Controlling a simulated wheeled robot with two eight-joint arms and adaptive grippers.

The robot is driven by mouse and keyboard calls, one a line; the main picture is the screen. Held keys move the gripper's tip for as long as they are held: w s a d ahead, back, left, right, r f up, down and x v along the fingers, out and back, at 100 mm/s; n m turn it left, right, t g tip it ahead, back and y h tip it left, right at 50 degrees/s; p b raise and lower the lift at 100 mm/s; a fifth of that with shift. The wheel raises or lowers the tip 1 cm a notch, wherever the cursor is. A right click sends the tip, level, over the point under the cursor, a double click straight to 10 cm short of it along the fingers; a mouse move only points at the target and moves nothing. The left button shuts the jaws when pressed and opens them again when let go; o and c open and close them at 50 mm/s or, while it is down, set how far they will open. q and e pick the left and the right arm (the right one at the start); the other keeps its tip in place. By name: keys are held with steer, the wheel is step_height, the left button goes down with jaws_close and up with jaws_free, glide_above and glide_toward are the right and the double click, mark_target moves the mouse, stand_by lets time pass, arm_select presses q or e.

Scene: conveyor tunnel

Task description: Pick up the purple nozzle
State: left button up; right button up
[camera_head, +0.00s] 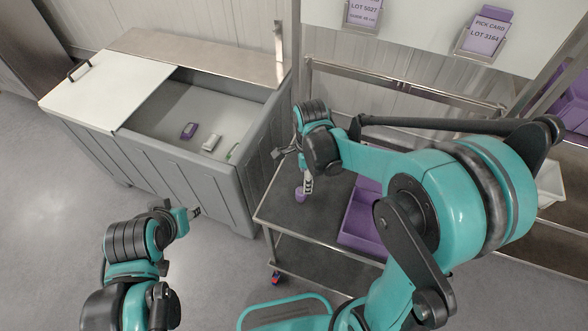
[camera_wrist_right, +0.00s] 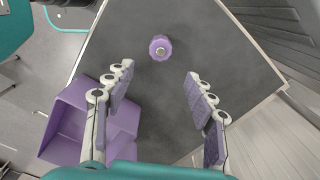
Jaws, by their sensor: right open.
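The purple nozzle (camera_head: 300,194) stands on the dark top of the metal cart (camera_head: 275,212), near its left side in the head view. In the right wrist view the nozzle (camera_wrist_right: 160,47) is seen from above, with a round metal centre. My right gripper (camera_head: 307,188) is just above and beside it in the head view. In the right wrist view the right gripper (camera_wrist_right: 160,75) is open and empty, and the nozzle lies beyond the fingertips, between their lines. My left gripper (camera_head: 194,212) is away to the left, over the floor; its jaws are too small to judge.
A purple bin (camera_head: 362,222) sits on the cart right of the nozzle; it also shows in the right wrist view (camera_wrist_right: 72,125).

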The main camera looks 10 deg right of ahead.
mark_target(301, 189)
steer(key=shift+w+a+f, duration=0.1)
steer(key=shift+w+f, duration=0.1)
steer(key=f, duration=0.2)
steer(key=f+b, duration=0.1)
steer(key=f, duration=0.2)
steer(key=a+f+b, duration=0.1)
steer(key=f, duration=0.1)
steer(key=shift+s+f, duration=0.15)
steer(key=shift+f, duration=0.1)
jaws_close()
steer(key=shift+r, duration=0.1)
